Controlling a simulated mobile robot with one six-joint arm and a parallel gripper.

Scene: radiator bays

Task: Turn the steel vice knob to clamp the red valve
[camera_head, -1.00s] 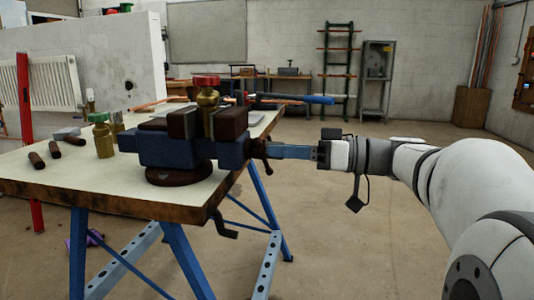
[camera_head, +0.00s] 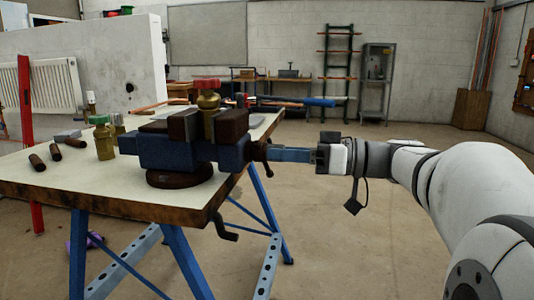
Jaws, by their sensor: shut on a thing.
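The blue vice (camera_head: 170,152) with dark brown jaws stands on a round dark base on the workbench. The brass valve with the red cap (camera_head: 207,97) stands upright between the vice jaws. The vice knob (camera_head: 261,151), dark in this light, is at the right end of the vice. My gripper (camera_head: 275,154) reaches in from the right with its blue fingers level. It is shut at the knob, and its fingertips partly hide it. I cannot tell whether the jaws touch the valve on both sides.
A green-capped brass valve (camera_head: 103,138) and several dark cylinders (camera_head: 55,151) lie or stand left on the workbench (camera_head: 120,186). A crank handle (camera_head: 222,226) hangs under the bench edge. A white radiator (camera_head: 50,84) is at the left. The floor at right is clear.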

